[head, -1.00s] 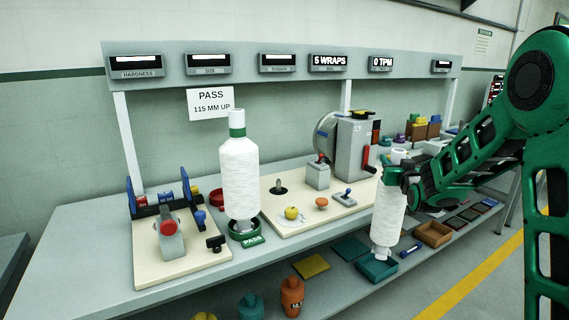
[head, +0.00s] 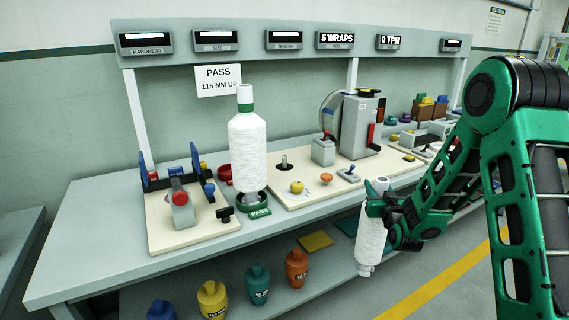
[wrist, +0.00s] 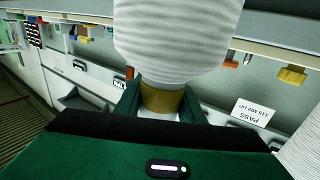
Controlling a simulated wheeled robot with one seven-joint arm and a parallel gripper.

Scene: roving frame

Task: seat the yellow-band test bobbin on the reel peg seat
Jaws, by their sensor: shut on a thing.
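My gripper (head: 384,206) is shut on the neck of a large white wound bobbin (head: 371,240), which hangs in front of the bench edge. In the wrist view, a yellow-olive band (wrist: 161,100) circles its neck between my fingers (wrist: 160,102), with the white winding (wrist: 170,40) beyond. A short grey peg (head: 284,160) stands on a dark round base on the cream board, likely the reel peg seat. It is bare and well to the left of the held bobbin. The band is hidden in the head view.
A grey crank machine (head: 361,125) with a wheel is to the right. A yellow knob (head: 297,187) sits in front of the peg. Coloured bottles (head: 297,268) line the lower shelf.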

